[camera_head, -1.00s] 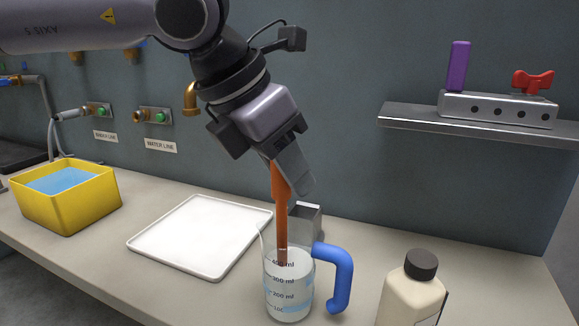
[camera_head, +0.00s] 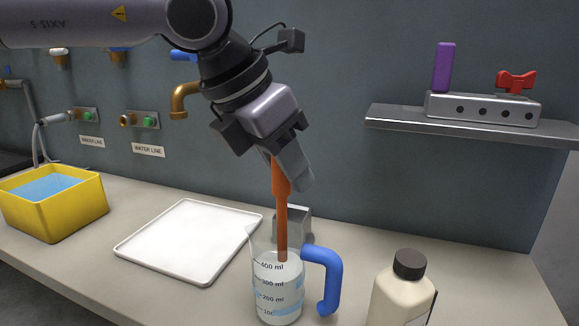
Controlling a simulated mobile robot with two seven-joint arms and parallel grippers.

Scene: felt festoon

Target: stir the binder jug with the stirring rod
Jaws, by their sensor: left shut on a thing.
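The binder jug (camera_head: 277,296) is a clear measuring jug with a blue handle (camera_head: 331,280) on its right and volume marks on its wall. It stands upright on the bench and holds whitish liquid. My left gripper (camera_head: 286,172) is above the jug, shut on the orange stirring rod (camera_head: 281,205). The rod points down, nearly upright, with its lower end inside the jug's mouth. I cannot tell how deep its tip reaches. My right gripper is not in view.
A white tray (camera_head: 190,240) lies left of the jug, and a yellow tub (camera_head: 55,205) of blue liquid stands farther left. A grey block (camera_head: 293,224) is behind the jug. A cream bottle (camera_head: 402,290) stands to the right. A wall shelf (camera_head: 470,127) holds a metal block.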

